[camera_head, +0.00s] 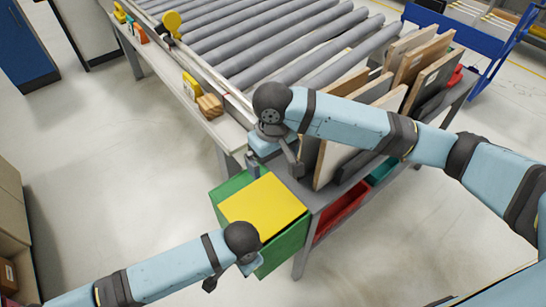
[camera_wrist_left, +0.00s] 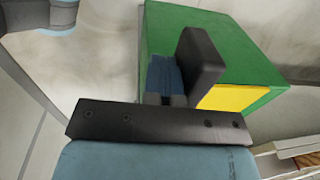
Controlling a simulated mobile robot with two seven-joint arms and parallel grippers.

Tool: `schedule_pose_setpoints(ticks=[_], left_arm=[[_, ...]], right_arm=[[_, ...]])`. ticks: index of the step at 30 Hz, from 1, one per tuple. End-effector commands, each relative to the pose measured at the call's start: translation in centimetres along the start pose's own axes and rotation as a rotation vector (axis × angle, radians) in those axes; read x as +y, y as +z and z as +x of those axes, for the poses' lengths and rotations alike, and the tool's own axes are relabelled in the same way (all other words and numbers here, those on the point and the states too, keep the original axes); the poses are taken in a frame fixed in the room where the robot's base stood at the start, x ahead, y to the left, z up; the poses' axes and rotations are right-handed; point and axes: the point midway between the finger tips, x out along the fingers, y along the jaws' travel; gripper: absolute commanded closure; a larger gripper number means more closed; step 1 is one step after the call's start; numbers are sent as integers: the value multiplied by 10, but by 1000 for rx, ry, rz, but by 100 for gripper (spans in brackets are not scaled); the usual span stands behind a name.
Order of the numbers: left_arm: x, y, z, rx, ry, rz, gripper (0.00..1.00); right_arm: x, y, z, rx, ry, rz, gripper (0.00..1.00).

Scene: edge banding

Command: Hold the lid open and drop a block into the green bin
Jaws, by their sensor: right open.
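The green bin (camera_head: 284,245) stands on the floor at the end of the bench, and its yellow lid (camera_head: 262,207) lies across the top and looks shut. In the left wrist view the bin (camera_wrist_left: 215,45) and part of the yellow lid (camera_wrist_left: 232,98) show behind the fingers. My left gripper (camera_head: 232,274) is at the bin's front left side; its jaw gap is hard to see. My right gripper (camera_head: 273,168) is open and empty, pointing down above the bin's back edge. A small wooden block (camera_head: 209,105) lies on the bench edge, left of the right gripper.
A roller conveyor (camera_head: 270,40) runs behind the bench edge. Upright wooden panels (camera_head: 415,60) stand in a rack at right, under my right arm. A red tray (camera_head: 340,213) sits on a lower shelf beside the bin. The floor (camera_head: 110,180) at left is clear.

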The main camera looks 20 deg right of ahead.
Motion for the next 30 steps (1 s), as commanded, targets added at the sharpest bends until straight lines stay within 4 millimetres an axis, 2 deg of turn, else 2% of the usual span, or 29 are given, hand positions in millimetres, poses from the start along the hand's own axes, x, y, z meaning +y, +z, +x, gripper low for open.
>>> schedule_pose_setpoints(ticks=[18, 25, 30], left_arm=[[60, 0, -6, 1, 1, 0, 100], [65, 0, -10, 1, 0, -1, 100], [63, 0, -34, 3, 0, 0, 100]], right_arm=[[0, 0, 0, 0, 0, 0, 0], [0, 0, 0, 0, 0, 0, 0], [0, 0, 0, 0, 0, 0, 0]])
